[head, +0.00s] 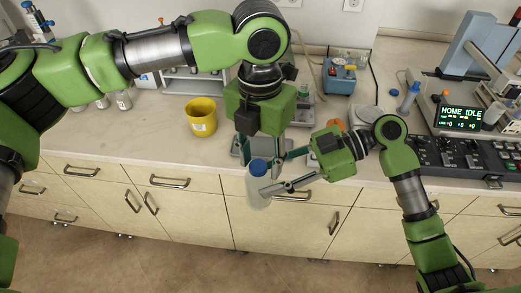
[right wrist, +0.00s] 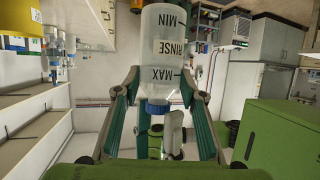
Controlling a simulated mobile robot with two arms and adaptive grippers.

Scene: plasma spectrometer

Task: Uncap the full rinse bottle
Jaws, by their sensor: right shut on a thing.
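The rinse bottle (head: 257,194) is a translucent bottle with a blue cap (head: 258,167), held upright in the air in front of the counter edge. My right gripper (head: 268,175) is shut on it from the right. The right wrist view shows the bottle (right wrist: 163,45), marked MIN, RINSE and MAX, upside down in the picture, with the fingers (right wrist: 160,88) on both sides near its shoulder. The cap (right wrist: 157,107) is on the bottle. My left gripper (head: 260,152) points down just above or behind the cap; its fingers look spread and hold nothing visible.
A yellow bucket (head: 201,117) stands on the counter (head: 150,130) left of the grippers. A blue device (head: 339,78) stands behind. The spectrometer's display (head: 461,116) and control panel (head: 470,158) are at the right. Clear floor (head: 180,265) lies below the bottle.

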